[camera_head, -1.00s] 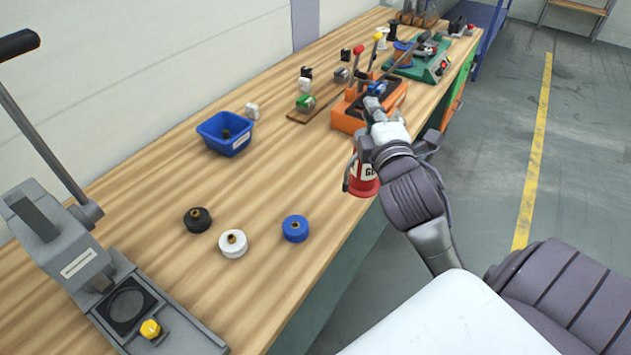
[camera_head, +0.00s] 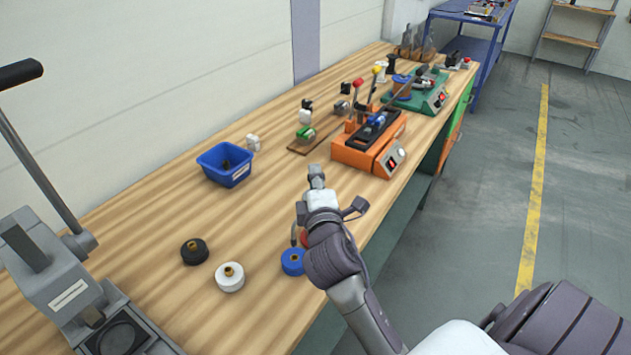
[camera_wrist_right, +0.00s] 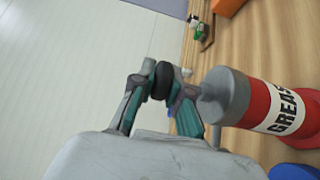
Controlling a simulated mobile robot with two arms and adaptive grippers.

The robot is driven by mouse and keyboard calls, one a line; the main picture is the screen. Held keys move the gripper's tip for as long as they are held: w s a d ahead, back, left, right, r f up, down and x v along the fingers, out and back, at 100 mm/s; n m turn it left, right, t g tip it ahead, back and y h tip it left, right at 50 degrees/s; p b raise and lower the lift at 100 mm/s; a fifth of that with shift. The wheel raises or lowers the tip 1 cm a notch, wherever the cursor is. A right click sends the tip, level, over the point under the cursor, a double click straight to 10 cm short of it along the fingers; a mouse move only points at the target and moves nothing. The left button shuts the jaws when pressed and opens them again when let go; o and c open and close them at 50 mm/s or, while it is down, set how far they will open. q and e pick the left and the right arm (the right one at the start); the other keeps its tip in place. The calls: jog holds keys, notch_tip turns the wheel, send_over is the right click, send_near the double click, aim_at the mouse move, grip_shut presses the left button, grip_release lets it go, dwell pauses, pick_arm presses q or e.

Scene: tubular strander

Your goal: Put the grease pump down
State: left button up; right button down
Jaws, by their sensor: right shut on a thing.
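The grease pump (camera_wrist_right: 270,112) is a red can with a grey top and a white label reading GREASE. In the right wrist view it lies across the right side, with the wooden bench behind it. My right gripper (camera_wrist_right: 155,82) is shut on the black knob of the pump. In the head view my right gripper (camera_head: 316,180) is over the bench near its front edge. There the arm hides most of the pump; only a red sliver (camera_head: 304,238) shows. I cannot tell whether its base touches the bench. My left gripper is not in view.
A blue round cap (camera_head: 293,262) is close beside the pump. A white cap (camera_head: 230,277) and a black cap (camera_head: 194,251) lie further left. A blue bin (camera_head: 226,166) and an orange machine (camera_head: 368,150) stand further back. Bare bench (camera_head: 265,205) lies between.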

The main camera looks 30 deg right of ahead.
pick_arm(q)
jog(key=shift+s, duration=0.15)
pick_arm(e)
jog(key=shift+f, duration=0.3)
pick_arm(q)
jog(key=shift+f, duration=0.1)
pick_arm(e)
jog(key=c, duration=1.6)
grip_release()
jog(key=shift+f, duration=0.35)
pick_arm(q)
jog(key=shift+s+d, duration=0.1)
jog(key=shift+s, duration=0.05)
pick_arm(e)
jog(key=o, duration=0.4)
jog(key=shift+r, duration=0.1)
jog(key=shift+o, duration=0.2)
jog(key=shift+r, duration=0.15)
pick_arm(q)
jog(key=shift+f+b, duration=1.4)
jog(key=shift+b, duration=0.05)
pick_arm(e)
jog(key=v, duration=1.2)
